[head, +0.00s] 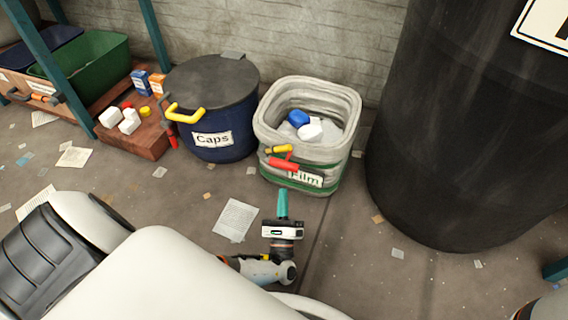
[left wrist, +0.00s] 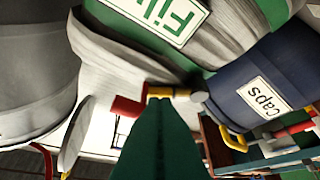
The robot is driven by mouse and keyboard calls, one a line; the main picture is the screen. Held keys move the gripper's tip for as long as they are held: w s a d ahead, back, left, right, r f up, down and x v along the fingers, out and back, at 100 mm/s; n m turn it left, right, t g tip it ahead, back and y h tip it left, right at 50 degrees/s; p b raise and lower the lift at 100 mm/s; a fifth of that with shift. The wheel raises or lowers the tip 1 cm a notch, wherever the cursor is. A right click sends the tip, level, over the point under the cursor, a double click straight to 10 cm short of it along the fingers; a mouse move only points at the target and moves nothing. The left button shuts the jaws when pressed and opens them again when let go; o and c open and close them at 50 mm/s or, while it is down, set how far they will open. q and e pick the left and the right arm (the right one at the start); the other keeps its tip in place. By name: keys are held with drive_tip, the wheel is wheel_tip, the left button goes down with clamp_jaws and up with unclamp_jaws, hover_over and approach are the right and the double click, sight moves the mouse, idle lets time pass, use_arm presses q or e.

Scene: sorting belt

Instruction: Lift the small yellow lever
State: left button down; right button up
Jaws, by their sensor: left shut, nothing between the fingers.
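The small yellow lever (head: 279,149) sticks out from the front of the pale grey Film bin (head: 338,108), just above a red handle (head: 283,163). In the left wrist view the yellow lever (left wrist: 172,92) shows just beyond my fingers, with the red handle (left wrist: 128,107) beside it. My left gripper (head: 283,192) is shut and empty, its teal fingers pointing at the bin below the red handle in the head view. In the left wrist view the fingers (left wrist: 158,112) hide part of the bin front. I cannot tell whether they touch anything. My right gripper is not in view.
The blue Caps bin (head: 222,140) with a grey lid and larger yellow handle (head: 184,114) stands left of the Film bin. A large black drum (head: 455,130) stands close on the right. Paper sheets (head: 236,220) and scraps lie on the floor.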

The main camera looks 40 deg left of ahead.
sight(276, 149)
use_arm(q)
drive_tip(key=b+x, duration=0.2)
drive_tip(key=x, duration=0.7)
drive_tip(key=shift+w+a, duration=0.15)
drive_tip(key=shift+w+a+r, duration=0.15)
drive_tip(key=shift+w+r, duration=0.05)
